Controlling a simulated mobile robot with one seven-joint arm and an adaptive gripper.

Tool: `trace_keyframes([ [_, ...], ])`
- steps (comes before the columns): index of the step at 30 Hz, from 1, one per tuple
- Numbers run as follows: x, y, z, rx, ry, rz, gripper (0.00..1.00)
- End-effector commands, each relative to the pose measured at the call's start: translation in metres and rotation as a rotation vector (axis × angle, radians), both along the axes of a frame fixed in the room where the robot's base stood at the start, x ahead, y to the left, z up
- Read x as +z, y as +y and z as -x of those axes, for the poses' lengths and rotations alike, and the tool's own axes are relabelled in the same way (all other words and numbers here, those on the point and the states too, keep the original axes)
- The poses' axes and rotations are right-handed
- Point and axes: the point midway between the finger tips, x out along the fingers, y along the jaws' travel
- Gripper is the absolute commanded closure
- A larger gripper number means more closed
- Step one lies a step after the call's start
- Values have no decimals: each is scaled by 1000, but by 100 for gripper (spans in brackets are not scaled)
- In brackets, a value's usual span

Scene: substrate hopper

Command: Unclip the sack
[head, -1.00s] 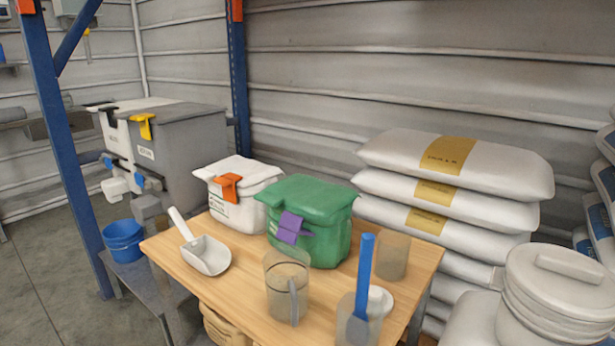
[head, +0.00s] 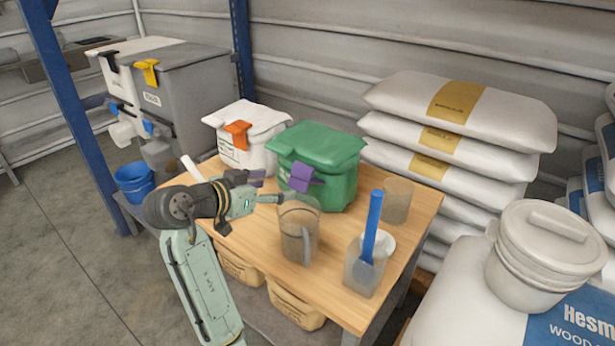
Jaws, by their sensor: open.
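Two folded-top sacks stand side by side on the wooden table (head: 335,262). The white sack (head: 232,153) has an orange clip (head: 238,134) on its front top edge. The green sack (head: 325,147) has a purple clip (head: 303,178) on its front, at the left. My gripper (head: 274,188) is open, in front of the green sack's left front, and points right toward the purple clip. It partly hides the clip's left side. I cannot tell whether the fingers touch the clip. Both clips appear to be on their sacks.
A clear jug (head: 298,240) stands close in front of my gripper. A container with a blue scoop (head: 371,225) and a clear cup (head: 397,200) stand to the right. A white scoop (head: 190,168) is mostly hidden behind my arm. Grey hoppers (head: 190,85) stand behind left.

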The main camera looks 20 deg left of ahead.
Motion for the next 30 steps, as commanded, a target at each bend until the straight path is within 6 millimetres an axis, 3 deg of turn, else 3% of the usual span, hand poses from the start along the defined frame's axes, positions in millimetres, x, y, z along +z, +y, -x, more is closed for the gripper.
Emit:
trace_keyframes([
  [15, -32, -29, -75, 2, 0, 3, 33],
  [21, -38, -33, -87, 5, -1, 2, 33],
  [30, -39, -33, -88, 5, -2, 1, 35],
])
